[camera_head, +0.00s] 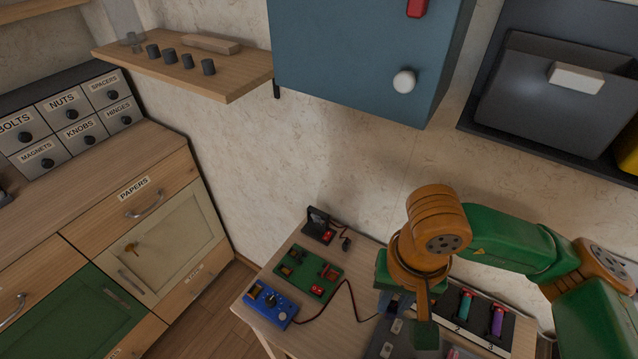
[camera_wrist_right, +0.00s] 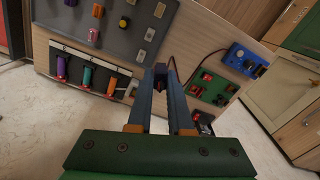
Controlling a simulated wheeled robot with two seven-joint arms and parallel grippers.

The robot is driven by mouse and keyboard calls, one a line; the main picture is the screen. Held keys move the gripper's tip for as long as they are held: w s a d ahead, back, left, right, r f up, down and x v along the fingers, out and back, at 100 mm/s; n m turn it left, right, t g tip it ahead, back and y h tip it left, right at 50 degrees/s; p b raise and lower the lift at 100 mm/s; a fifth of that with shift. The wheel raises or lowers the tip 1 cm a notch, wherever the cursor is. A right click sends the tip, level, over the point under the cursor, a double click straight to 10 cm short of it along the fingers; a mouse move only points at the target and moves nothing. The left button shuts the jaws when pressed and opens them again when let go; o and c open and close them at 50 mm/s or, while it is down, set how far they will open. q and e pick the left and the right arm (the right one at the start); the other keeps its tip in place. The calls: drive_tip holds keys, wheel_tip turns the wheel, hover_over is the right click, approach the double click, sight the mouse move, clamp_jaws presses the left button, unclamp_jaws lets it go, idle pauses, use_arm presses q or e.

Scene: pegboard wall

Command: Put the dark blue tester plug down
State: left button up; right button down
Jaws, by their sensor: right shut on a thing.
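The dark blue tester plug is mostly hidden between the fingertips of my right gripper (camera_wrist_right: 165,73), in the right wrist view. The fingers are shut on it, low over the small wooden table (camera_head: 345,335). I cannot tell whether the plug touches the table. The blue tester box (camera_head: 271,304) stands at the table's left front, and a dark red cord runs from it toward my right gripper. The tester box also shows in the right wrist view (camera_wrist_right: 246,61). My left gripper is not in view.
A green circuit board (camera_head: 308,272) lies behind the tester box. A small black device (camera_head: 318,226) with a cord stands at the back. A rack (camera_head: 485,318) with coloured cylinders and a grey tray (camera_wrist_right: 112,28) of small parts are near my right gripper. A blue cabinet (camera_head: 360,60) hangs above.

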drive_tip(key=w+d+r+n, duration=0.2)
drive_tip(key=w+d+r, duration=0.1)
drive_tip(key=shift+d+r+n, duration=0.35)
drive_tip(key=shift+n, duration=0.05)
drive_tip(key=shift+w, duration=0.1)
